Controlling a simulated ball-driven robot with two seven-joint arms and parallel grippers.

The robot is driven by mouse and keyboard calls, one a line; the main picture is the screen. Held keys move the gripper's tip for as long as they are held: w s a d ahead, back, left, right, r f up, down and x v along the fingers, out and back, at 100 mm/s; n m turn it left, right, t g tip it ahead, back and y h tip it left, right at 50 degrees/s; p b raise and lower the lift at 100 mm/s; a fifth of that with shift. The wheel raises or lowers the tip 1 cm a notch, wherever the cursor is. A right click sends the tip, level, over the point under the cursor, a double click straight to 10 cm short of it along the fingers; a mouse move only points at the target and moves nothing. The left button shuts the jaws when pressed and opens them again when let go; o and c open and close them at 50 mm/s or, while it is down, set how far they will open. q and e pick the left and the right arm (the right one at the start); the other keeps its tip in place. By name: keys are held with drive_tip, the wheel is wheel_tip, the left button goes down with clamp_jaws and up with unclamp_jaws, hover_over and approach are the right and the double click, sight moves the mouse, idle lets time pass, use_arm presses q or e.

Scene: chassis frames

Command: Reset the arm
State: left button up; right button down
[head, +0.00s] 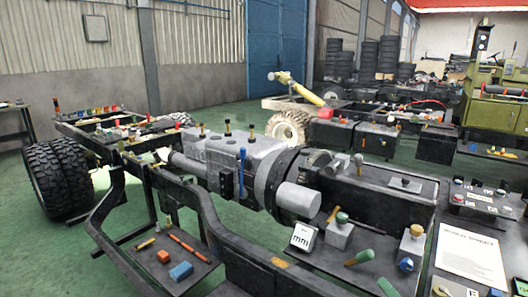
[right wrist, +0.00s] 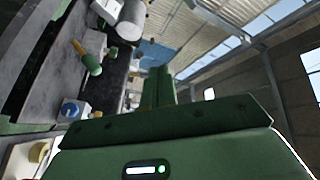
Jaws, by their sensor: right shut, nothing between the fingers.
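My right gripper (head: 387,287) shows only as a small green tip at the bottom edge of the head view, right of centre. In the right wrist view its green fingers (right wrist: 160,85) are together, with nothing between them. They point past the workbench side into the open hall. My left gripper is not in view.
A dark chassis frame (head: 205,205) with a grey gearbox (head: 235,152) fills the middle. A green-handled tool (head: 362,257) and a block with a blue knob (head: 406,264) lie close to my right gripper. A white sheet (head: 470,255) is at right. Green floor is clear at left.

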drive_tip(key=s+d+f+n+g+h+p, duration=0.1)
drive_tip(key=s+d+f+g+h, duration=0.1)
drive_tip(key=f, duration=0.7)
drive_tip(key=s+d+f+g+h+p, duration=0.1)
drive_tip(key=s+d+f+g+h, duration=0.1)
drive_tip(key=f, duration=0.7)
drive_tip(key=s+d+f+n+g+h, duration=0.2)
drive_tip(key=s+f+n+g, duration=0.15)
drive_tip(key=s+f, duration=0.95)
drive_tip(key=s+a+f+n+g+h+p, duration=0.15)
drive_tip(key=s+f+g, duration=0.35)
drive_tip(key=s+f, duration=0.85)
drive_tip(key=s+a+f+n+g+p, duration=0.1)
drive_tip(key=s+a+n+g, duration=0.1)
drive_tip(key=s, duration=1)
drive_tip(key=s+a+f+n+g, duration=0.2)
drive_tip(key=s+a+g, duration=0.1)
drive_tip(key=s, duration=0.9)
drive_tip(key=shift+g+p, duration=0.35)
drive_tip(key=shift+a, duration=0.1)
